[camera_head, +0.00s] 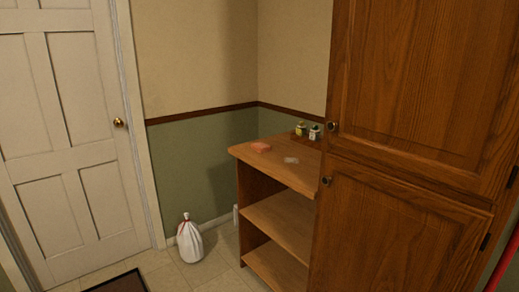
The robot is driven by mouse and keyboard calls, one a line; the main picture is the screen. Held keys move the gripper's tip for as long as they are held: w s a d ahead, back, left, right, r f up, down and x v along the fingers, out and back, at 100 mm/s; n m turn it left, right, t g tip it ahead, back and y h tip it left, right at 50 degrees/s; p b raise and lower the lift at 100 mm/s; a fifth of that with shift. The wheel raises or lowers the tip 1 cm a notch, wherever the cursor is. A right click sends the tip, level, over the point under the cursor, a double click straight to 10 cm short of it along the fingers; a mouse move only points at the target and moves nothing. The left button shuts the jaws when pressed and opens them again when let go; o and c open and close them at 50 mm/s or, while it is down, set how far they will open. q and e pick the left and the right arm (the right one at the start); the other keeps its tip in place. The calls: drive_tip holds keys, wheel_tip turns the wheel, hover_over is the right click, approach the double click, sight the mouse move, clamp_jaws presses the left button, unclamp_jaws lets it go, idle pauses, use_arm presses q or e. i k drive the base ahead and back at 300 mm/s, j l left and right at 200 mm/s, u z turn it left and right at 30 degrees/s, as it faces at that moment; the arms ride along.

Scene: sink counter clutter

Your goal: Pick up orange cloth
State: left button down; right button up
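A small orange-pink item (261,147), which looks like the folded orange cloth, lies flat on the wooden counter top (250,155) near its left end. It is small in the picture, so its exact shape is hard to tell. Neither of my grippers shows in the head view.
A small pale, clear-looking item (291,160) lies right of the cloth. Small jars (314,132) stand at the back. A tall wooden cabinet (400,160) blocks the right side. A white tied bag (189,240) and a dark mat (120,284) lie on the floor, left of open shelves.

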sight(261, 148)
drive_tip(key=z, duration=0.35)
drive_tip(key=i+j+z, duration=0.75)
drive_tip(key=j+z, duration=0.25)
drive_tip(key=l, duration=0.1)
